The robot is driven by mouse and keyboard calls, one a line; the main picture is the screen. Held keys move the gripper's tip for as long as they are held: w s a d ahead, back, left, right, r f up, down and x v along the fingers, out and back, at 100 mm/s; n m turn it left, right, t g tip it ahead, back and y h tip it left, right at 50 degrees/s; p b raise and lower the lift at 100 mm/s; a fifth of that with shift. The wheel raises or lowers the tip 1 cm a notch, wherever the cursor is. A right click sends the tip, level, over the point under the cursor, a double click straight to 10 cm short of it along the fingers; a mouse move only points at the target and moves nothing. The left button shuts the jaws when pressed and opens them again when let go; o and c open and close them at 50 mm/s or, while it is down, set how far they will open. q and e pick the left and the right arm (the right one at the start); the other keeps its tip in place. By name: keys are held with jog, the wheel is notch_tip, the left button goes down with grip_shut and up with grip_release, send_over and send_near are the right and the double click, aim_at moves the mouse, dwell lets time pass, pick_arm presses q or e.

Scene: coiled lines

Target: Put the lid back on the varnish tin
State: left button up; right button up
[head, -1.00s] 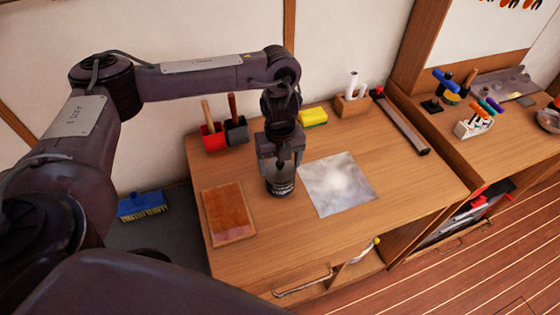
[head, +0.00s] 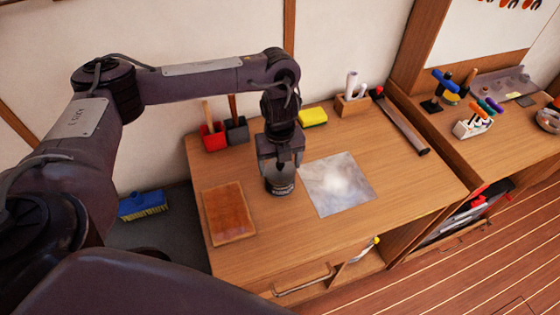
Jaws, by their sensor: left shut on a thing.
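The varnish tin (head: 281,188) is a small dark tin with a pale label band, standing upright on the wooden bench left of a shiny grey sheet. My left gripper (head: 282,164) points straight down over the tin and is shut on the lid. A grey round surface shows at the top of the tin between and below the fingers. The fingers hide much of the lid, and I cannot tell whether it is seated on the rim or just above it. My right gripper is not in view.
The shiny sheet (head: 338,184) lies right of the tin and a reddish-brown panel (head: 229,212) lies left. Red (head: 213,136) and dark (head: 237,131) holders, a yellow sponge (head: 313,117) and a wooden block (head: 352,104) stand behind. The bench front is clear.

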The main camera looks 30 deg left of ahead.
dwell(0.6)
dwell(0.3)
pick_arm(q)
jog(key=o, duration=1)
jog(key=shift+o, duration=0.2)
jog(key=shift+r, duration=0.1)
jog(key=shift+r+p, duration=3.4)
jog(key=shift+p, duration=0.5)
grip_shut()
